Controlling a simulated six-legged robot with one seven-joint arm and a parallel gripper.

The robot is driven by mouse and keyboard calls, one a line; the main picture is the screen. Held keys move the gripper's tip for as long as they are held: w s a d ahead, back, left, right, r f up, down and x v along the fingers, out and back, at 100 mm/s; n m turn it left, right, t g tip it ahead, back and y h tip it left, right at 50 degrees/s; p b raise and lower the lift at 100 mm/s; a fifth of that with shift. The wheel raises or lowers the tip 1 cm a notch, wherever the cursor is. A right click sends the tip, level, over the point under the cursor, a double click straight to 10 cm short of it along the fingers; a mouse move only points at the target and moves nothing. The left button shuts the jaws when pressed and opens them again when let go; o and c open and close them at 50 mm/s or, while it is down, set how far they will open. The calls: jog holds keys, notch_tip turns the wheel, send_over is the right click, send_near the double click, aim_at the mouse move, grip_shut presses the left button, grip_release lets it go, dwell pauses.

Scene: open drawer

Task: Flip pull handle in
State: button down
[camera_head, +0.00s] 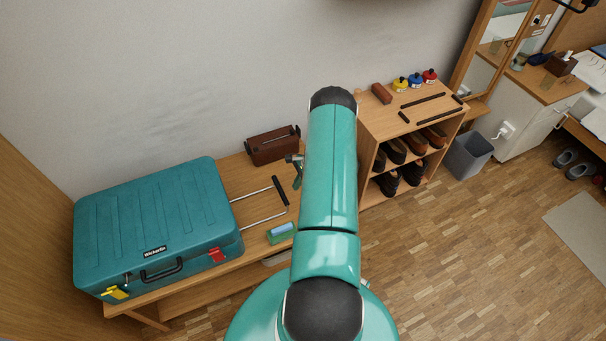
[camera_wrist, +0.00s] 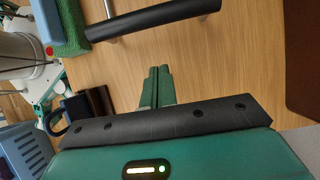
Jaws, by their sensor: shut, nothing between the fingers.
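A teal suitcase (camera_head: 150,220) lies flat on a wooden bench. Its pull handle (camera_head: 281,191) is extended out of the right side on two metal rods, with a black grip bar at the end. In the head view my gripper (camera_head: 297,170) is just right of the bar, partly hidden by my arm.
A green-and-blue block (camera_head: 281,232) sits on the bench near the handle's front end. A brown wooden box (camera_head: 273,146) stands behind the handle. A shoe shelf (camera_head: 378,123) stands to the right, with a grey bin (camera_head: 468,154) beside it. Bare bench shows around the rods.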

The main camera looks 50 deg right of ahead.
jog(key=shift+w+a+r, duration=0.3)
jog(key=shift+w+a, duration=0.15)
jog(key=shift+a, duration=0.3)
jog(key=shift+w+a+r, duration=0.3)
jog(key=shift+w+a, duration=0.15)
jog(key=shift+a, duration=0.25)
jog(key=w+a, duration=0.2)
jog(key=a, duration=0.2)
jog(key=w+a, duration=0.3)
jog(key=a, duration=0.2)
jog(key=w+a, duration=0.2)
jog(key=a, duration=0.2)
jog(key=shift+w+a, duration=0.25)
jog(key=shift+s+d+f, duration=0.1)
jog(key=shift+s+d, duration=0.15)
jog(key=shift+d, duration=0.05)
jog(key=d, duration=0.1)
jog(key=s+d, duration=0.1)
jog(key=d, duration=0.1)
jog(key=shift+s+d, duration=0.35)
jog(key=v, duration=0.9)
